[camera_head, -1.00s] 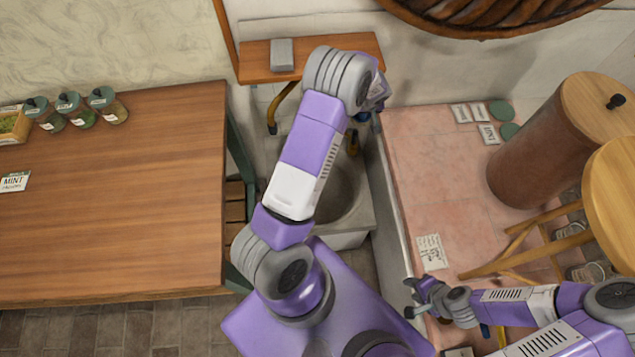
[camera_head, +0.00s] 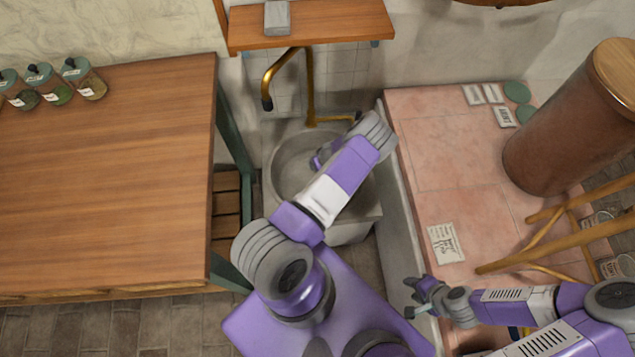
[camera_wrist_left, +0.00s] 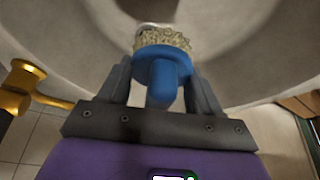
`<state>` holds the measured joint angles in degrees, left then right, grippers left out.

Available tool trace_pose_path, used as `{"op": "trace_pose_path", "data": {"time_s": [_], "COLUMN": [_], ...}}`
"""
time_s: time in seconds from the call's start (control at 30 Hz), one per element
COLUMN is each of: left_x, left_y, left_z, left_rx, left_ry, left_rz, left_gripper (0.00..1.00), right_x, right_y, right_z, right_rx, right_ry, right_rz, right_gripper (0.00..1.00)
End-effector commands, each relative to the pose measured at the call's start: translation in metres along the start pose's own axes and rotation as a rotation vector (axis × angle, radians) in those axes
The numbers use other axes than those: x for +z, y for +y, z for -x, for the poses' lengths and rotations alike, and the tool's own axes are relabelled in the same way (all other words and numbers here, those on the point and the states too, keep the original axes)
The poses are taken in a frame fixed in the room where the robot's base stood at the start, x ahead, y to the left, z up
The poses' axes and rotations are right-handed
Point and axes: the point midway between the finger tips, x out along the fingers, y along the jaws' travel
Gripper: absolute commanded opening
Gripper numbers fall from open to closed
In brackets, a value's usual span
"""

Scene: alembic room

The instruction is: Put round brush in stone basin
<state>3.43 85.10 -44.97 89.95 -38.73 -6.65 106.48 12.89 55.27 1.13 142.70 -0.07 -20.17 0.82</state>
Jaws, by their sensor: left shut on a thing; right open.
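The stone basin (camera_head: 285,166) stands below a brass tap, between the wooden table and the pink-tiled counter. My left arm reaches over it in the head view, and its hand is mostly hidden by the arm. In the left wrist view my left gripper (camera_wrist_left: 163,88) is shut on the blue handle of the round brush (camera_wrist_left: 163,68). The brush's pale bristles point toward the basin's inside (camera_wrist_left: 225,45). Whether the bristles touch the basin I cannot tell. My right gripper (camera_head: 410,298) is open and empty near the counter's front edge.
The brass tap (camera_head: 308,85) rises behind the basin, below a wooden shelf (camera_head: 340,22) with a grey block. The wooden table (camera_head: 110,180) lies left. The counter (camera_head: 440,150) at right bears a brown barrel (camera_head: 570,135) and cards.

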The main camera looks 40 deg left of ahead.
Motion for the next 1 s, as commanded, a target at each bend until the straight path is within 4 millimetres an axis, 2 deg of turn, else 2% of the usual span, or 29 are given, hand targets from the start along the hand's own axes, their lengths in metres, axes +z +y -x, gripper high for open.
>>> {"op": "trace_pose_path", "data": {"time_s": [0.03,0.2,0.5,0.67,0.83,1.0], "left_x": [0.005,0.013,0.033,0.038,0.048,0.050], "left_y": [-0.006,-0.017,-0.018,-0.018,-0.018,-0.017], "left_z": [-0.012,-0.029,-0.078,-0.090,-0.114,-0.120], "left_rx": [-0.005,-0.010,-0.012,-0.012,-0.012,-0.011], "left_ry": [0.000,0.000,-0.001,0.000,0.000,0.000], "left_rz": [0.006,0.024,0.026,0.028,0.026,0.029], "left_gripper": [0.31,0.31,0.31,0.31,0.31,0.31], "right_x": [0.000,-0.001,-0.002,-0.002,-0.002,-0.002], "right_y": [0.003,0.005,0.012,0.014,0.018,0.019], "right_z": [-0.007,-0.014,-0.033,-0.038,-0.049,-0.051], "right_rx": [0.000,0.000,0.000,0.000,0.000,0.000], "right_ry": [0.000,0.000,0.000,0.000,0.000,0.000], "right_rz": [0.000,0.000,0.000,0.000,0.000,0.000], "right_gripper": [0.43,0.43,0.43,0.43,0.43,0.43]}}
